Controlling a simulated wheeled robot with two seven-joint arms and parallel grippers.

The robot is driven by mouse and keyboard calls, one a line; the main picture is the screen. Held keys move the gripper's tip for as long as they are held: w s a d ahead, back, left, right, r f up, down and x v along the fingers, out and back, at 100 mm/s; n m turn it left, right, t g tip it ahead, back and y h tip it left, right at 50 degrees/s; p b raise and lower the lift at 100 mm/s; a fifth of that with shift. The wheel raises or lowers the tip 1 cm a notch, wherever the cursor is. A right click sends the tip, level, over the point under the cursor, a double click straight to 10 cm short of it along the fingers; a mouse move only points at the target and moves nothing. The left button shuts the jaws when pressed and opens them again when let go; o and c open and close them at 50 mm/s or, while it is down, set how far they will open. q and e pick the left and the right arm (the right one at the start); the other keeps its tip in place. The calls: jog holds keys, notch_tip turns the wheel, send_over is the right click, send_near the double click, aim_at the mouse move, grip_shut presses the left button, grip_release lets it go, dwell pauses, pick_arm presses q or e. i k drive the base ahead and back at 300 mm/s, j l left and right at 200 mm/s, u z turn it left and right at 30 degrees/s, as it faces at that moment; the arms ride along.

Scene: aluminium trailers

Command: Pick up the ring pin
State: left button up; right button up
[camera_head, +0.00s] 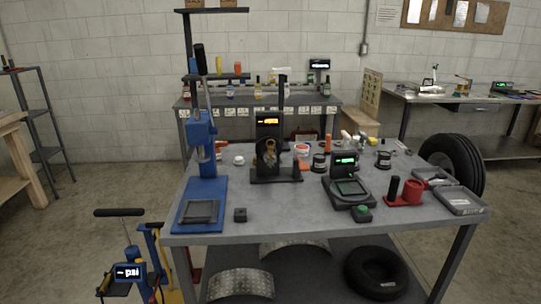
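I cannot make out a ring pin for certain; the small items on the grey metal workbench (290,220) are too small to tell apart. Small parts lie at the bench's back right, near a grey tray (460,200) and a second grey tray (432,176) behind it. Neither of my grippers is in view.
A blue press (203,150) stands at the bench's left, a black device with an orange display (269,122) at its back middle. A scale (350,190) and red holder (409,191) are to the right. The bench's front middle is mostly clear. A tyre (376,272) lies below.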

aim_at(269, 148)
jog(key=i+l+u, duration=0.1)
jog(key=l, duration=0.25)
jog(key=i+l, duration=0.25)
jog(key=l, duration=0.15)
jog(key=i+l+u, duration=0.15)
jog(key=l, duration=0.2)
jog(key=i+l+u, duration=0.1)
jog(key=l, duration=0.3)
jog(key=i+l, duration=0.15)
jog(key=l, duration=0.25)
jog(key=u, duration=0.05)
